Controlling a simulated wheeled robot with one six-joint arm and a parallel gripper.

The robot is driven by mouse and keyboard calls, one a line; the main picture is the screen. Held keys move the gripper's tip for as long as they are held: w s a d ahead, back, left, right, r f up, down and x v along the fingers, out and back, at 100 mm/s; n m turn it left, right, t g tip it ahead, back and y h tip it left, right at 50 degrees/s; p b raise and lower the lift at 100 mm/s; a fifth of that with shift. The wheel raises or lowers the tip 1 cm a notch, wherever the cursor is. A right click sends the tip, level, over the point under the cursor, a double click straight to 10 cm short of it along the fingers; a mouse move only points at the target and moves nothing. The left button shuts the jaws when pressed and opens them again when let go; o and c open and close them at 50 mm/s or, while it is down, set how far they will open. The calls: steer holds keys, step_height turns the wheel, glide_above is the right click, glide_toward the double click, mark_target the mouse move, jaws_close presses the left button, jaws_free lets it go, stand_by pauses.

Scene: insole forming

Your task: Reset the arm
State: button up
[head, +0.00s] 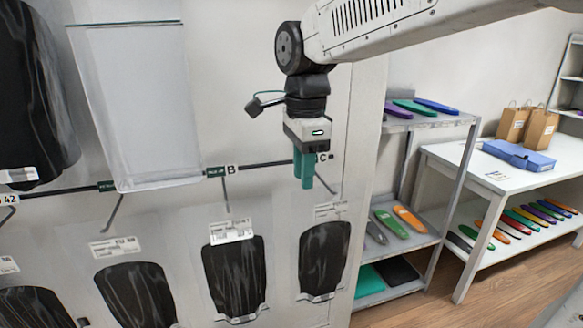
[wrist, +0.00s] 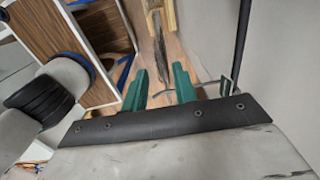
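My gripper (head: 303,182) hangs in front of the white wall panel in the head view, with its green fingers pointing down. It is close to the hook marked C. In the wrist view, my gripper (wrist: 160,85) shows two green fingers standing apart. Nothing is held between them, and the floor shows through the gap. My arm reaches in from the upper right of the head view.
Black insoles in clear packs, such as one pack (head: 234,275), hang on the wall panel. A metal shelf (head: 430,122) with coloured insoles stands to the right. Beyond it, a white table (head: 470,168) bears paper bags (head: 540,130) and a blue box (head: 518,156).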

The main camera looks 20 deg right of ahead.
steer(key=s+d+f+n, duration=0.3)
steer(key=s+n, duration=0.6)
steer(key=s, duration=0.1)
steer(key=s+d+f+n+t, duration=0.1)
steer(key=s+d+f+n, duration=0.2)
steer(key=s+n, duration=0.6)
steer(key=shift+s+f+n, duration=0.3)
steer(key=shift+s+f, duration=0.15)
steer(key=shift+f, duration=0.1)
stand_by(1.1)
